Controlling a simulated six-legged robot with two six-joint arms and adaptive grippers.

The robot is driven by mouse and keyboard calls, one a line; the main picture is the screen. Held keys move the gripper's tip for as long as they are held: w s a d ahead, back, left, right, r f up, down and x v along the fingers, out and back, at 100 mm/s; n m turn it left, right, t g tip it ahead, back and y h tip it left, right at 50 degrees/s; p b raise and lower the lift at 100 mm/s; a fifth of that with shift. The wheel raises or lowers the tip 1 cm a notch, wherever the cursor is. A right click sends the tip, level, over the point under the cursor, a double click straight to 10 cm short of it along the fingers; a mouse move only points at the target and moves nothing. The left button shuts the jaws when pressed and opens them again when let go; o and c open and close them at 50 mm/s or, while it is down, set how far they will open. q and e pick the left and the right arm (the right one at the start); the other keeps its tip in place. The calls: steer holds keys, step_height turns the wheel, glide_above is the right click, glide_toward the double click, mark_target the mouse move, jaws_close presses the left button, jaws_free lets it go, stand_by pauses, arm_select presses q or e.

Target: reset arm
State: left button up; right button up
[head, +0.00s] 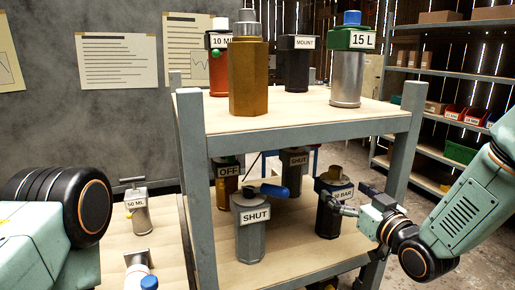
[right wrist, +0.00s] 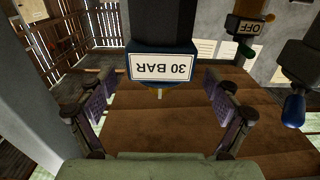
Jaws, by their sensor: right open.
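My right arm comes in from the right in the head view. Its gripper (head: 344,208) is at the dark canister labelled 30 BAR (head: 326,221) on the lower shelf. In the right wrist view, the gripper (right wrist: 161,112) is open, with one finger on each side below the 30 BAR label (right wrist: 161,67), which appears upside down. I see gaps between the fingers and the canister. I cannot tell whether the gripper touches it. Part of my left arm shows at the left of the head view; its gripper is out of view.
The two-level rack (head: 202,160) holds several canisters, including the 15 L one (head: 346,78) above and a grey SHUT one (head: 250,228) below. Its right post (head: 405,150) stands close to my right arm. A 50 ML item (head: 137,210) stands at left.

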mark_target(340, 174)
steer(key=x, duration=0.4)
steer(key=shift+w+a, duration=0.1)
steer(key=shift+w, duration=0.05)
steer(key=shift+r, duration=1.7)
steer(key=shift+f, duration=0.15)
steer(key=shift+f, duration=0.1)
